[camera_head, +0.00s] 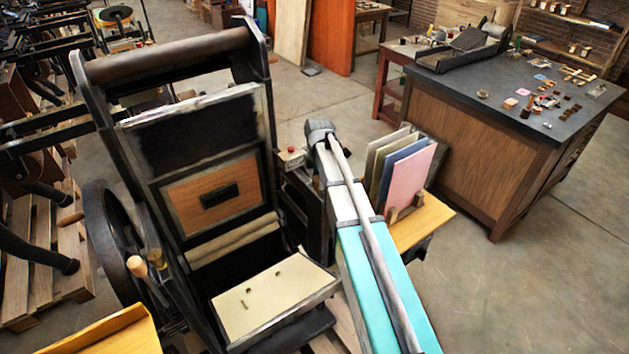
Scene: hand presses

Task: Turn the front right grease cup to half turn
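I cannot make out the front right grease cup in the head view. The press (262,110) that fills the left half has an upright dark frame. My arm, teal and pale with a dark joint at its far end, reaches from the bottom edge up along the right side of the press. It covers part of that side. My gripper is not visible; it seems hidden beyond or below the dark joint.
A rack of coloured boards (409,175) stands on a yellow shelf (428,222) close right of my arm. A dark-topped cabinet (470,160) with small blocks is farther right. A flywheel (106,245) is on the press's left. Open floor (530,290) lies at the lower right.

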